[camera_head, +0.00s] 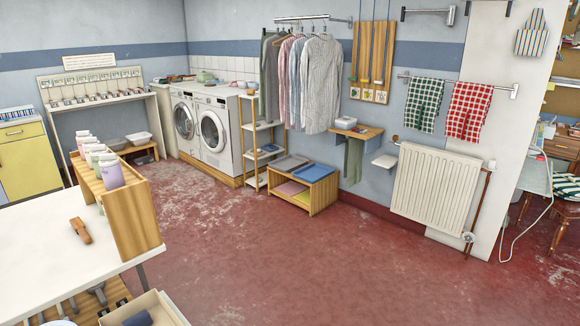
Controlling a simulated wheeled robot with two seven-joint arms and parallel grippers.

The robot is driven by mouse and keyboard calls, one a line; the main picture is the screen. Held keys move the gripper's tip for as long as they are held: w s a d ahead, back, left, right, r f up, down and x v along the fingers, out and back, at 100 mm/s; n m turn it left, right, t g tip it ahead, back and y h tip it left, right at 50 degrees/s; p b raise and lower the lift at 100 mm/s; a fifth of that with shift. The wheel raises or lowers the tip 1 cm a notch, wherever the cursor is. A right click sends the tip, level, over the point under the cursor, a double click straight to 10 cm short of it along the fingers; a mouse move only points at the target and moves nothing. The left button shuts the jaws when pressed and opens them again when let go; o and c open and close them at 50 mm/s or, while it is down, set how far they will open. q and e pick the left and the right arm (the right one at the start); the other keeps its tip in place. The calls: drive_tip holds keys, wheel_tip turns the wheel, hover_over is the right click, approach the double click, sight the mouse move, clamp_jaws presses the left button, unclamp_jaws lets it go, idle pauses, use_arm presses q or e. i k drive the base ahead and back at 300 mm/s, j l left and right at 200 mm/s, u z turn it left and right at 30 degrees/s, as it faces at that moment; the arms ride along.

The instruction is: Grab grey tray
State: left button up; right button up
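A flat grey tray (289,163) lies on the left part of the top of a low wooden box shelf (322,197). A blue tray (314,172) lies on the same top, to the right of the grey one. The shelf stands on the floor below the hanging clothes, against the back wall. Pink and yellow flat items lie in its open lower compartment. Neither of my grippers is in view.
A white table (45,250) with a wooden rack of bottles (135,215) fills the near left. The red floor (300,260) before the shelf is clear. A slim shelf rack (247,145) stands left of the low shelf, a radiator (435,183) to its right.

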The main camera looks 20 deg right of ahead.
sight(288, 163)
drive_tip(key=i+l+z, duration=1)
drive_tip(key=i+z, duration=0.25)
drive_tip(key=i+u, duration=0.25)
drive_tip(key=i, duration=0.15)
drive_tip(key=i+l+u, duration=0.25)
drive_tip(key=i, duration=0.15)
drive_tip(key=i+j+u, duration=0.2)
drive_tip(key=i+u, duration=0.25)
drive_tip(key=i+j+u, duration=0.1)
drive_tip(key=i+u, duration=0.2)
drive_tip(key=u, duration=0.2)
drive_tip(key=i+u, duration=0.45)
drive_tip(key=i+z, duration=0.2)
drive_tip(key=i, duration=0.45)
drive_tip(key=i+j+z, duration=0.2)
drive_tip(key=i, duration=0.5)
